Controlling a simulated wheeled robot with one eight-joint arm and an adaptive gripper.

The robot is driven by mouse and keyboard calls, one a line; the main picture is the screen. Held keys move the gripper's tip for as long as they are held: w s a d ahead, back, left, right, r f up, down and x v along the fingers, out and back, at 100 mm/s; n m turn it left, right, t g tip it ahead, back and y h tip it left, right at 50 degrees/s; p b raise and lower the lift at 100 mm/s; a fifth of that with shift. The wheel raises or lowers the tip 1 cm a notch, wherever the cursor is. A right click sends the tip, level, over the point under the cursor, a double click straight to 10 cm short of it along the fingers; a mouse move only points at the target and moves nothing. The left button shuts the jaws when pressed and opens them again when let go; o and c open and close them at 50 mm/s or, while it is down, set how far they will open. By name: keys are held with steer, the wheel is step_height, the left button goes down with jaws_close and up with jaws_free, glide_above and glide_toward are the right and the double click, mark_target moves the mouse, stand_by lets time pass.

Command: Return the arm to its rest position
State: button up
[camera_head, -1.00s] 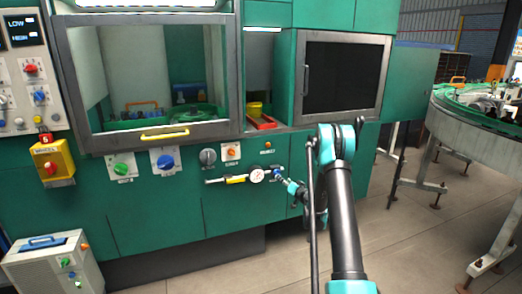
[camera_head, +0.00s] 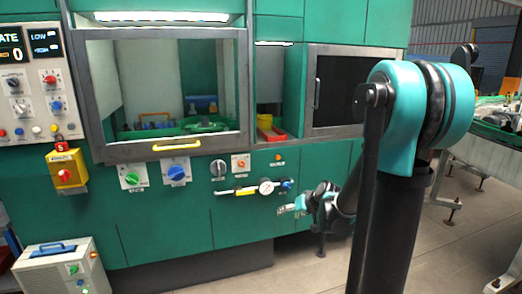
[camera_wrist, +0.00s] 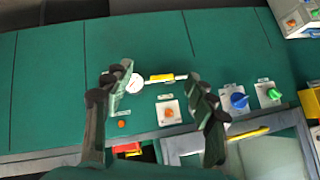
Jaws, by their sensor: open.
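My arm (camera_head: 405,215) stands folded upward on the right of the head view, its teal elbow joint (camera_head: 400,95) high and close to the camera. My gripper (camera_head: 290,208) is in front of the green machine's lower panel, below the gauge (camera_head: 266,187) and its yellow-handled valve. In the wrist view my gripper (camera_wrist: 157,85) shows two fingers spread wide with nothing between them. The gauge (camera_wrist: 135,83) and an orange knob (camera_wrist: 169,113) appear beyond the fingers. No amber bottles show.
The green machine (camera_head: 165,228) fills the left and middle, with a framed window and a yellow handle (camera_head: 177,146). A pale box (camera_head: 60,268) stands at lower left. Open floor (camera_head: 315,270) lies in front of the machine.

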steer(key=s+d+f+g+h, duration=0.1)
steer(key=s+d, duration=0.1)
steer(key=s, duration=0.6)
steer(key=s+d+f+g+h, duration=0.1)
steer(key=s+d+f+h, duration=0.1)
steer(key=s, duration=0.6)
steer(key=s+d+f+m+g+h, duration=0.1)
steer(key=s+d+f+h, duration=0.1)
steer(key=s, duration=0.7)
steer(key=shift+d+f+g, duration=0.25)
steer(key=shift+d+g, duration=0.05)
steer(key=shift+d, duration=0.6)
